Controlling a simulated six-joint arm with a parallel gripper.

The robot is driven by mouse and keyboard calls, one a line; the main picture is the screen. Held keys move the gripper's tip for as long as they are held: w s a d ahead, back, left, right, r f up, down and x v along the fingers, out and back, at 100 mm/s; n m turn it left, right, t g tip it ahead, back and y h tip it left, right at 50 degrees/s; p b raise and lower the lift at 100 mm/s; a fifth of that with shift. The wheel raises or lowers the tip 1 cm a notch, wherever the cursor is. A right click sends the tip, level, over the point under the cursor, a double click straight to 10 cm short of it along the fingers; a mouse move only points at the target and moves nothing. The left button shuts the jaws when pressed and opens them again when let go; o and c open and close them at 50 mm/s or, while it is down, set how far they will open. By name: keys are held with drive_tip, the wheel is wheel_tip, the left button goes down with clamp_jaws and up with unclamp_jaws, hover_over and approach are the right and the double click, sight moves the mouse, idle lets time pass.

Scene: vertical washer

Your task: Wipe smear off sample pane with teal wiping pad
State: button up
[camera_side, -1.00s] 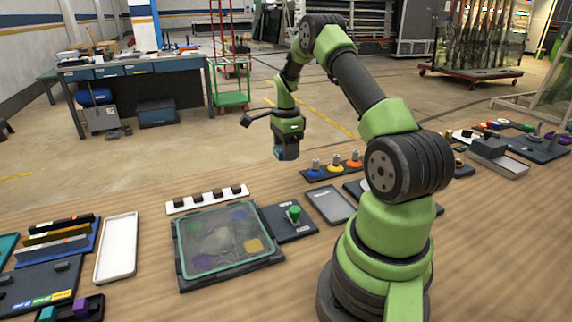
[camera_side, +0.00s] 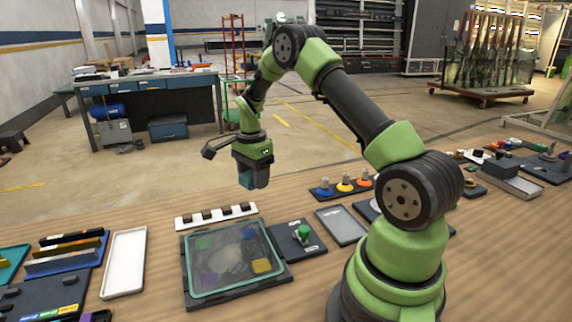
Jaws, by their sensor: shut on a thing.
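The sample pane (camera_side: 226,262) is a clear square with a teal edge, lying in a dark frame on the wooden table. A pale greyish smear (camera_side: 228,263) shows around its middle, with coloured patches near the corners. My gripper (camera_side: 248,179) is above and behind the pane, pointing down, well clear of it. It is shut on the teal wiping pad (camera_side: 247,183), of which only a small part shows under the dark fingers.
A white strip with dark pegs (camera_side: 216,216) lies just behind the pane. A dark box with a green knob (camera_side: 303,234) stands right of it, then a grey tray (camera_side: 341,226). A white tray (camera_side: 124,262) and a rack of coloured bars (camera_side: 68,252) are at left.

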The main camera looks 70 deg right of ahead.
sight(219, 237)
drive_tip(key=w+a+n, duration=0.3)
drive_tip(key=a+n, duration=0.2)
drive_tip(key=a, duration=0.7)
drive_tip(key=shift+a+f, duration=0.15)
drive_tip(key=shift+f, duration=3.65)
drive_tip(key=shift+s+a+f, duration=0.15)
drive_tip(key=shift+f, duration=0.05)
drive_tip(key=shift+c, duration=0.4)
drive_tip(key=shift+s+a+f, duration=0.1)
drive_tip(key=shift+s+a, duration=3.45)
drive_tip(key=shift+w+d, duration=3.75)
drive_tip(key=shift+d, duration=0.05)
drive_tip(key=shift+s+a, duration=0.15)
drive_tip(key=shift+s, duration=0.2)
drive_tip(key=shift+s+a, duration=3.5)
drive_tip(key=shift+w+d, duration=3.75)
wheel_tip(219, 237, up, 8)
drive_tip(key=shift+s, duration=0.1)
